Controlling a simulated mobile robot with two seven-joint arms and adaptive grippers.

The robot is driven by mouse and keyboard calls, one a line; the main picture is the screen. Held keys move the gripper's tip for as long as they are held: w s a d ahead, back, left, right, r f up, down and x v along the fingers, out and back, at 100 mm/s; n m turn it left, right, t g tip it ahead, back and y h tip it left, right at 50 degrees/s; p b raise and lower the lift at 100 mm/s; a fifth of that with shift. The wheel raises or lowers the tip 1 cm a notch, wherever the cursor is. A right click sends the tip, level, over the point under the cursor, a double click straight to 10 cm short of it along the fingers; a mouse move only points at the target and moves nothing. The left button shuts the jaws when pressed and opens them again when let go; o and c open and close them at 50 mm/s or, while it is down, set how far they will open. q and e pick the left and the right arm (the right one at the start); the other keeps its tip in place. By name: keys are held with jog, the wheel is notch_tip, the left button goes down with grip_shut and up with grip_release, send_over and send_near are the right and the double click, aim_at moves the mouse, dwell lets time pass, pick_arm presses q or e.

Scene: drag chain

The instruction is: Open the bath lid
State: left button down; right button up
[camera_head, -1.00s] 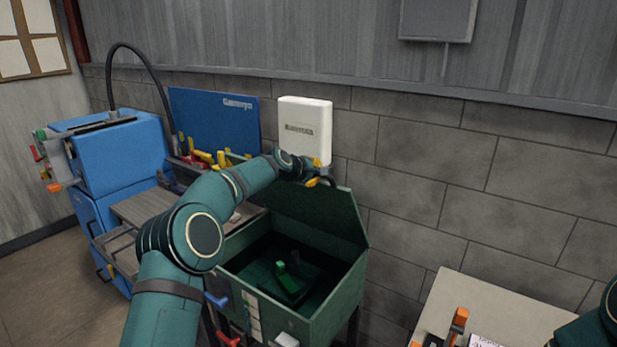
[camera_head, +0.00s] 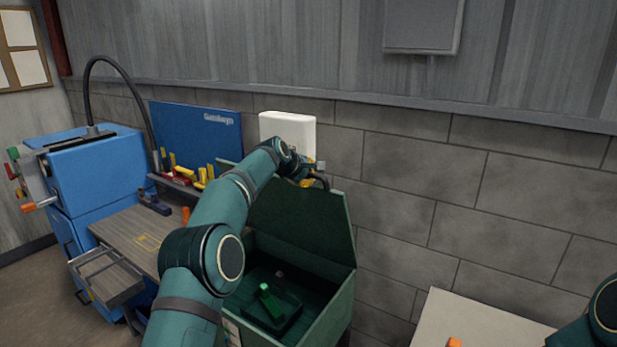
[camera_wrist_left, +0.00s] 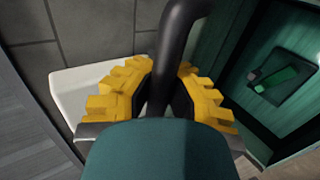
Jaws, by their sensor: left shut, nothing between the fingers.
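The green bath (camera_head: 338,308) stands against the wall with its lid (camera_head: 300,218) raised at the back, so the dark inside shows. A green-handled piece (camera_head: 268,302) lies in the bath; it also shows in the left wrist view (camera_wrist_left: 282,80). My left gripper (camera_head: 310,181) is at the lid's top edge, next to a dark curved handle (camera_head: 324,181). In the left wrist view, the yellow fingers (camera_wrist_left: 157,100) lie close on either side of the dark handle (camera_wrist_left: 176,45); the fingertips are partly hidden. My right gripper is out of view.
A white box (camera_head: 288,128) is on the wall just behind my left gripper. A wooden bench (camera_head: 135,238), a blue tool board (camera_head: 195,130) and a blue machine (camera_head: 100,172) are to the left. A pale table (camera_head: 455,318) stands at the right.

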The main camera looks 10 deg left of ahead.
pick_arm(q)
jog(key=shift+a+r, duration=0.1)
jog(key=shift+r, duration=0.65)
jog(key=c, duration=1.2)
grip_release()
jog(key=o, duration=0.3)
jog(key=shift+s+r, duration=0.1)
jog(key=shift+s, duration=0.15)
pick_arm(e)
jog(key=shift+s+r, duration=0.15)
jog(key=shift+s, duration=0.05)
pick_arm(q)
jog(key=shift+s, duration=0.15)
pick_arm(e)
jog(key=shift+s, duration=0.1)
pick_arm(q)
jog(key=shift+w+f, duration=0.2)
jog(key=shift+f, duration=0.1)
jog(key=v, duration=1.2)
jog(key=shift+s, duration=0.2)
jog(key=shift+r, duration=0.1)
